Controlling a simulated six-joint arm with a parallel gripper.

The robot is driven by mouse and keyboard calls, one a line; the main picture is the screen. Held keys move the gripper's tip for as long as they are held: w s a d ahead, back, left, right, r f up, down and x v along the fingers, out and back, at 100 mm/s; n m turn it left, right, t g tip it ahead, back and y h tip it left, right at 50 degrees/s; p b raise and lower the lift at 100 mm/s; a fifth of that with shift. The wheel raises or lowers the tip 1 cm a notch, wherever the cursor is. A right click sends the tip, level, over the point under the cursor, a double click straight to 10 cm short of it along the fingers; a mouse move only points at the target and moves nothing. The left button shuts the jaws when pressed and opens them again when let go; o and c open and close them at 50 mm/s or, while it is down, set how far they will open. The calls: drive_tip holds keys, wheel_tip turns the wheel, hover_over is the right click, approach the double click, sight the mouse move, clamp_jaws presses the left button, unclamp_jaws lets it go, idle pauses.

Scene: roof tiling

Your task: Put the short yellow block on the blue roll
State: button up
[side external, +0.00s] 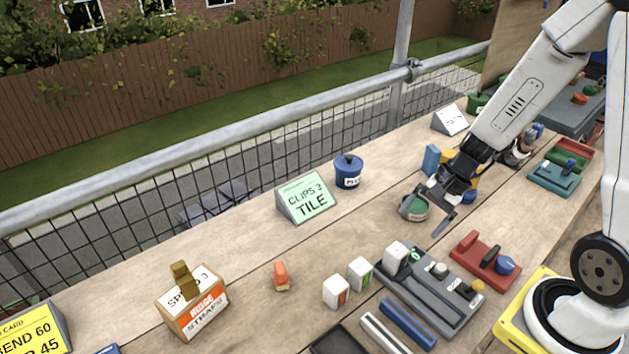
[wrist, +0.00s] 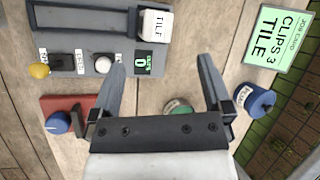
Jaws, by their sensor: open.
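My gripper (side external: 424,214) is open and points down over the bench, close to a round grey tin with a green top (side external: 413,208). In the wrist view my gripper (wrist: 161,62) has nothing between its fingers. Behind it in the side view, a yellow piece (side external: 452,155) stands by an upright blue piece (side external: 431,159). Another yellow piece (side external: 475,185) shows with a blue piece (side external: 468,197) just below it. My wrist partly hides these, so I cannot tell which is the short yellow block or the blue roll. Neither shows clearly in the wrist view.
A grey device (side external: 450,315) with a white block on it lies in front, beside a red tray (side external: 484,259). A blue lidded pot (side external: 348,172) and a green card (side external: 305,198) stand near the railing. A straps box (side external: 192,302) is at left.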

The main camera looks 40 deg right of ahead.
drive_tip(key=a+r+n+h, duration=0.1)
drive_tip(key=n, duration=0.3)
drive_tip(key=s+a+r+n+h, duration=0.1)
drive_tip(key=n+h, duration=0.1)
drive_tip(key=n, duration=0.3)
drive_tip(key=a+r+n+h, duration=0.2)
drive_tip(key=n, duration=0.3)
drive_tip(key=shift+s+r, duration=0.1)
drive_tip(key=shift+s, duration=0.1)
idle(0.6)
